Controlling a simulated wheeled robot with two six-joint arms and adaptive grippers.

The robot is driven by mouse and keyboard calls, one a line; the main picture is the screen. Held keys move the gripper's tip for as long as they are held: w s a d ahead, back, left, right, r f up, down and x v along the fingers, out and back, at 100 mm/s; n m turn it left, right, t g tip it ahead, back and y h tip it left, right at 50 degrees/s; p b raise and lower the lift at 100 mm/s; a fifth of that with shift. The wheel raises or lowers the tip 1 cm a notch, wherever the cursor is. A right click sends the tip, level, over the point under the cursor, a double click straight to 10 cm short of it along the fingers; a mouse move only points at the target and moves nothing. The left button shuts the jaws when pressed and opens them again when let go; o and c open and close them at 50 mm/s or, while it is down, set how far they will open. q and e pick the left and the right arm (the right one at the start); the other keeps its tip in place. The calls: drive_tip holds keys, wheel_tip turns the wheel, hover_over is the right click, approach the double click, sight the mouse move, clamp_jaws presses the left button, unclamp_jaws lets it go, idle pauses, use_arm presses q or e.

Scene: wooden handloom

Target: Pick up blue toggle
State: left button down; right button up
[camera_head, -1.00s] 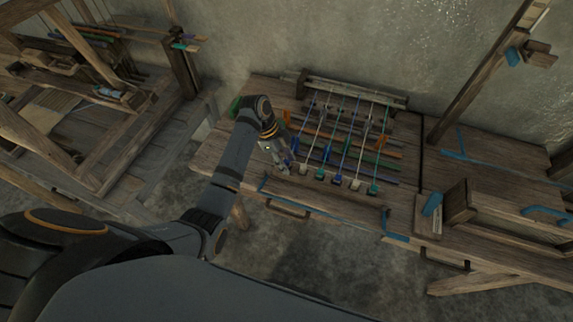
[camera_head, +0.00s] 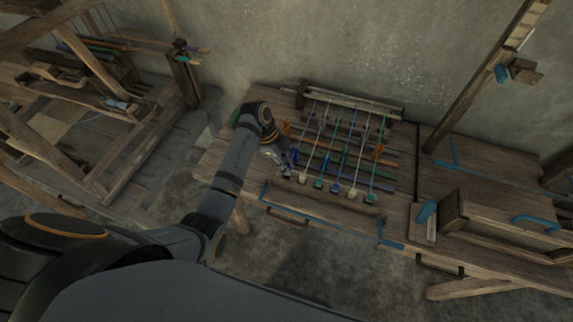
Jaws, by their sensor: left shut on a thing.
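My left gripper (camera_head: 286,168) points down at the left front of the small loom frame on the table. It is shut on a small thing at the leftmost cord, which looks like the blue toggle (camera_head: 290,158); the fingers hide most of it. A row of small weights lies along the front ends of the cords, among them a white one (camera_head: 303,179), a green one (camera_head: 319,184), a blue one (camera_head: 336,188) and a teal one (camera_head: 370,198). My right gripper is not in view.
The wooden table (camera_head: 225,160) has blue-marked edges and a front handle (camera_head: 288,215). An open wooden box (camera_head: 500,220) stands at the right. A large wooden loom (camera_head: 90,110) stands at the left. A post (camera_head: 475,80) rises at the back right.

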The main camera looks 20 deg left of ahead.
use_arm(q)
drive_tip(key=s+d+r+p, duration=0.5)
drive_tip(key=s+r+p, duration=0.5)
drive_tip(key=s+p, duration=0.3)
drive_tip(key=shift+p, duration=0.6)
drive_tip(key=shift+r, duration=0.1)
